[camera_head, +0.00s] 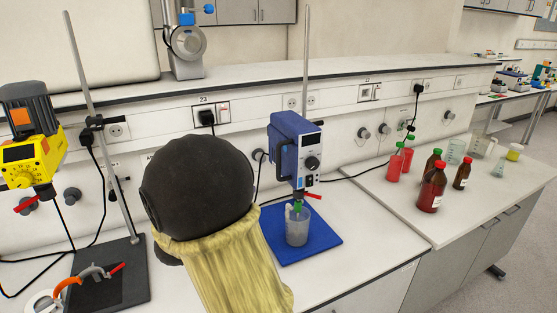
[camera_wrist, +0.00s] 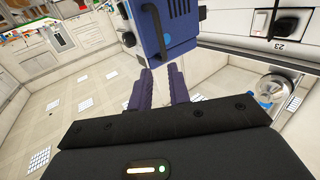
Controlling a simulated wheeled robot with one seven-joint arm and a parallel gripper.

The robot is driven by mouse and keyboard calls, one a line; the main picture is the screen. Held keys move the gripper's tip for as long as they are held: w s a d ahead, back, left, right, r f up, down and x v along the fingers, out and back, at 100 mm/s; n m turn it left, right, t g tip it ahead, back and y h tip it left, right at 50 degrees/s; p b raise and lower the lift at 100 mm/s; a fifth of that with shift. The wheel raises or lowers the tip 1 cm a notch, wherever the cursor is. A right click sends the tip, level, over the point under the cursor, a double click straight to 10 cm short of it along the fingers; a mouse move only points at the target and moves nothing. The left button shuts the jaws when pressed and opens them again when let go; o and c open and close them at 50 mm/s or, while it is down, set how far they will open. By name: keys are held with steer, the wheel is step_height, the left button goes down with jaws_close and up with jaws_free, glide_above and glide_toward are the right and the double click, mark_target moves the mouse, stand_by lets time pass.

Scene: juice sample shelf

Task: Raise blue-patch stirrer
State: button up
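The blue overhead stirrer (camera_head: 290,150) hangs on an upright metal rod (camera_head: 306,60) over a blue mat (camera_head: 325,240). A red lever sticks out at its lower right. A clear beaker (camera_head: 298,226) stands below it on the mat, with a green-topped piece at its rim. In the wrist view the blue stirrer body (camera_wrist: 168,25) is just beyond my gripper (camera_wrist: 160,75). The two dark blue fingers stand apart with a gap, and nothing shows between them. In the head view my gripper is hidden behind my black-and-yellow arm.
A yellow stirrer (camera_head: 32,160) stands at the left over a black mat (camera_head: 115,280) with clamps on it. Red and brown bottles (camera_head: 432,190) and glassware stand on the right bench. A raised ledge (camera_head: 380,68) runs behind. Cables hang along the back panel.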

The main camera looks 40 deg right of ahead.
mark_target(277, 163)
steer(key=p+x, duration=0.5)
steer(key=x, duration=1.2)
steer(key=shift+w+d, duration=0.15)
steer(key=shift+w, duration=0.05)
jaws_close()
